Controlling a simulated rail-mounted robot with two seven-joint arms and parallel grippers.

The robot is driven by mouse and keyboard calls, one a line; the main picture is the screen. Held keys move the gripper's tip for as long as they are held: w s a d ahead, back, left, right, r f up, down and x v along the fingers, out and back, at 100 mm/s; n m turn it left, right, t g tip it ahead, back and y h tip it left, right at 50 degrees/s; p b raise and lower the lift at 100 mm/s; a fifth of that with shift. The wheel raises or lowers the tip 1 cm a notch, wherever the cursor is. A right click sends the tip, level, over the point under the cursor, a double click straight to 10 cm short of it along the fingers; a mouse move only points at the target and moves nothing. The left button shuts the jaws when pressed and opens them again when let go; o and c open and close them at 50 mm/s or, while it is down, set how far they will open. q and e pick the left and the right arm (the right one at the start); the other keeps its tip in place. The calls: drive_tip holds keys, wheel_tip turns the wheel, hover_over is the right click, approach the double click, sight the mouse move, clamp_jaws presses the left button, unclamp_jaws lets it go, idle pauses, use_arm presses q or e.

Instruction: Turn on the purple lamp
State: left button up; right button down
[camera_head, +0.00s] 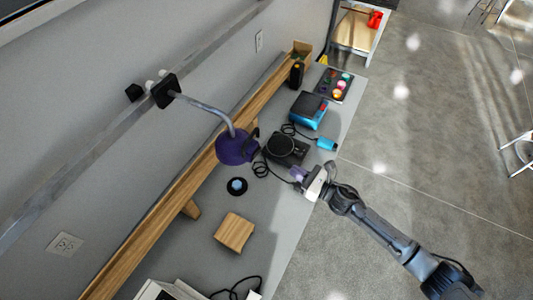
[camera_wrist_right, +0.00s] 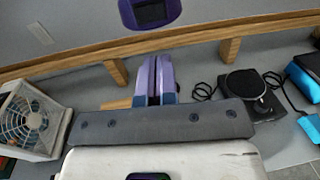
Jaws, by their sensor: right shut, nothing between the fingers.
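The purple lamp (camera_head: 233,148) hangs over the bench from a grey curved arm that is clamped to a wall rail. Its purple head also shows at the top of the right wrist view (camera_wrist_right: 150,12), with a dark rectangular face. My right gripper (camera_head: 298,174) is over the front edge of the bench, to the right of the lamp head and apart from it. Its purple fingers (camera_wrist_right: 157,82) are together, with nothing between them. I cannot tell whether the lamp is lit. My left gripper is not in view.
A black device with a round plate (camera_head: 286,150) and a blue box (camera_head: 309,110) stand on the bench. A black disc with a blue top (camera_head: 237,186) and a wooden block (camera_head: 234,232) lie nearer. A fan (camera_wrist_right: 30,118) stands left in the wrist view. A wooden shelf (camera_head: 160,196) runs along the wall.

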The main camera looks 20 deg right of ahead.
sight(260, 150)
use_arm(q)
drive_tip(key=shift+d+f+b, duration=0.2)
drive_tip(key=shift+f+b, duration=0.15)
drive_tip(key=shift+b, duration=0.1)
use_arm(e)
drive_tip(key=x, duration=1.1)
drive_tip(key=shift+w+a, duration=0.25)
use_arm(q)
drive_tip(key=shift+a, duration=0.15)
